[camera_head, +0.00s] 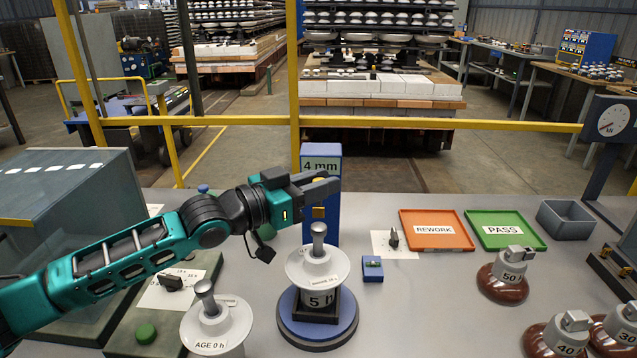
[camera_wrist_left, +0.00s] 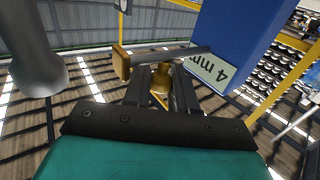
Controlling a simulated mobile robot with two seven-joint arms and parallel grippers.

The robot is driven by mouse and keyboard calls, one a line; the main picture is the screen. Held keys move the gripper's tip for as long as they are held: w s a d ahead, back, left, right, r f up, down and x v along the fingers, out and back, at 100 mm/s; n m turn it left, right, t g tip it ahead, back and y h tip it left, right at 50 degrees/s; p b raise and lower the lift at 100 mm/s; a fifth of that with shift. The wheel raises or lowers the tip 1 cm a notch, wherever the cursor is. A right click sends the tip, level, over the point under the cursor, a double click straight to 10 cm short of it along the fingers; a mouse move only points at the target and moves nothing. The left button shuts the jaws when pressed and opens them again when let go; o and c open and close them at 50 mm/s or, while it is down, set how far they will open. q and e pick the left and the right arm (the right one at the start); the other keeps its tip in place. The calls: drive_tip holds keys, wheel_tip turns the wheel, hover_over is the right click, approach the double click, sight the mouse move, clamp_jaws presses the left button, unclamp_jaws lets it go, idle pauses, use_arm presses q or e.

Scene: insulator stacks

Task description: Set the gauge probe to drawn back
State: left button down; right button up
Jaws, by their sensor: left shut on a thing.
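The blue gauge post (camera_head: 332,160), labelled "4 mm", stands behind the insulator on the round blue turntable (camera_head: 318,330). Its probe shows in the left wrist view as a grey rod (camera_wrist_left: 185,54) with a square brass tip (camera_wrist_left: 121,63), extending left from the post. In the head view the brass tip (camera_head: 318,212) shows in front of the post. My left gripper (camera_head: 327,184) is at the post, its fingers shut on a brass knob (camera_wrist_left: 160,84) at the probe; the fingers hide part of it. My right gripper is not in view.
A white insulator (camera_head: 318,268) with an upright pin stands just below my left gripper. Another insulator (camera_head: 215,325) stands front left. A yellow rail runs behind.

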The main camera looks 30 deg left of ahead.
use_arm(q)
drive_tip(key=shift+w, duration=0.1)
idle(0.3)
drive_tip(key=shift+w+a, duration=0.35)
drive_tip(key=shift+w, duration=0.3)
drive_tip(key=shift+w+a, duration=0.3)
drive_tip(key=shift+w, duration=0.3)
drive_tip(key=shift+a+r, duration=0.1)
drive_tip(key=c, duration=1)
unclamp_jaws()
drive_tip(key=shift+w, duration=0.15)
